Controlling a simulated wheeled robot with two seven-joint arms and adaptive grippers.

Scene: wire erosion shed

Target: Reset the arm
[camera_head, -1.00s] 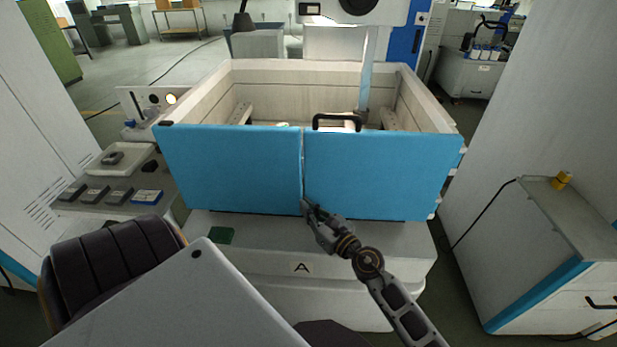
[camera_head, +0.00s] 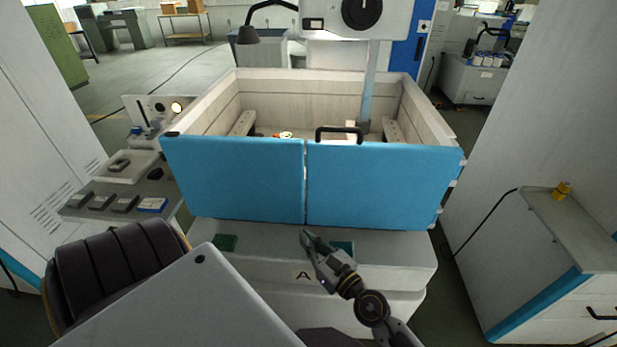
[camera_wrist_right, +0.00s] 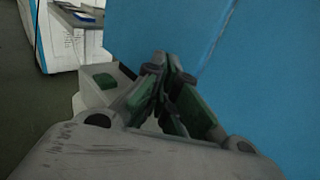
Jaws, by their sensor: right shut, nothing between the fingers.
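My right gripper (camera_head: 306,236) is in front of the machine's white base, just below the blue doors, with nothing held. In the right wrist view its fingers (camera_wrist_right: 168,68) meet at the tips, and the blue door fills the right side. The two blue doors, left (camera_head: 235,180) and right (camera_head: 380,186), stand closed across the front of the white tank (camera_head: 318,98), with a narrow seam between them. My left gripper is not visible.
A side shelf (camera_head: 165,190) with small grey blocks and one blue block stands left of the tank. A dark chair (camera_head: 115,270) is at the lower left. A white cabinet (camera_head: 560,240) with a yellow item (camera_head: 562,190) stands at the right. Green pads (camera_head: 225,242) lie on the base ledge.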

